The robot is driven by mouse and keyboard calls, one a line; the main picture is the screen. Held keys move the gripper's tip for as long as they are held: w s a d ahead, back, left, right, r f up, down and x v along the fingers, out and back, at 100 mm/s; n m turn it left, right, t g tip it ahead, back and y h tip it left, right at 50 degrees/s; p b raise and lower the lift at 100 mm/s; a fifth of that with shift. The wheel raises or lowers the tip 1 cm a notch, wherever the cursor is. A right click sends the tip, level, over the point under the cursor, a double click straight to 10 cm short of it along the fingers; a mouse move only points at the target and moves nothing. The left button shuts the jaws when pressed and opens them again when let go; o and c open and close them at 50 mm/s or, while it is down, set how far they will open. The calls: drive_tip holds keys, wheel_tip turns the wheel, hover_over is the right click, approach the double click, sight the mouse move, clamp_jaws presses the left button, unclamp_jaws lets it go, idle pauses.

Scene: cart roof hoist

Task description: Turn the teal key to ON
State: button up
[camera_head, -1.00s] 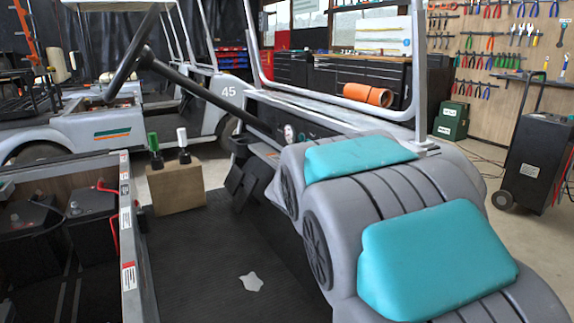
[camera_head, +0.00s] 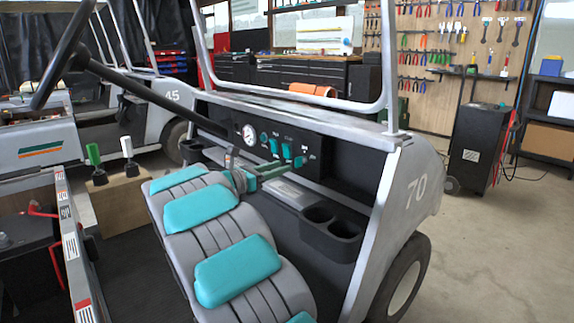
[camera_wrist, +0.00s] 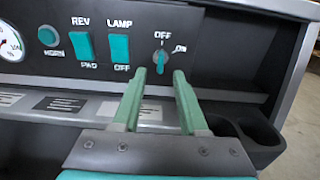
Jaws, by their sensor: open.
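The teal key (camera_wrist: 161,62) sits in the black dashboard panel in the wrist view. It stands upright, pointing at the OFF label above it; the ON label is to its upper right. My gripper (camera_wrist: 158,74) is open, with its two green fingers reaching toward the panel on either side of the key's line. The key shows between the fingertips, and I see no contact. In the head view my gripper (camera_head: 277,167) is in front of the dashboard (camera_head: 330,163); the key is too small there to tell clearly.
Left of the key are the teal LAMP switch (camera_wrist: 119,48), the REV switch (camera_wrist: 84,46), the HORN button (camera_wrist: 48,36) and a gauge (camera_head: 249,135). Cup holders (camera_head: 332,225) lie to the right. The steering column (camera_head: 160,97) crosses at the left.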

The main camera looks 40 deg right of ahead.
sight(295, 162)
drive_tip(key=shift+w+d, duration=0.15)
drive_tip(key=shift+d, duration=2.65)
drive_tip(key=shift+c, duration=0.3)
clamp_jaws()
